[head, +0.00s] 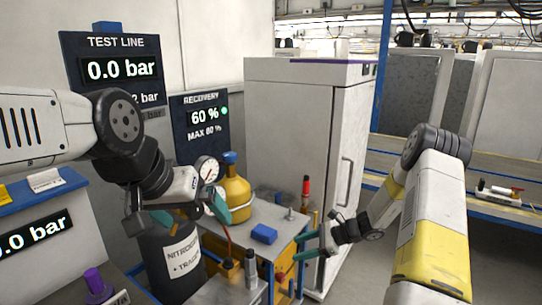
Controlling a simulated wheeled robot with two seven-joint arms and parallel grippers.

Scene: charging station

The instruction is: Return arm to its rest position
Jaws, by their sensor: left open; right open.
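My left gripper (193,214) is in the head view, left of centre, with its teal fingers spread and nothing seen between them. It hangs in front of the yellow cylinder (236,190) and a round pressure gauge (207,169); I cannot tell whether it touches them. My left arm reaches in from the left edge. My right gripper (303,246) is open beside the right edge of the small bench, its teal fingers pointing left. No object shows in its grip. My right arm comes up from the lower right.
A dark nitrogen cylinder (180,262) stands below my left gripper. The bench (268,216) carries a blue block (264,234) and a red-topped tool (305,192). A tall grey cabinet (290,130) stands behind. Display boards (112,45) are at left; a shelf (505,212) is at right.

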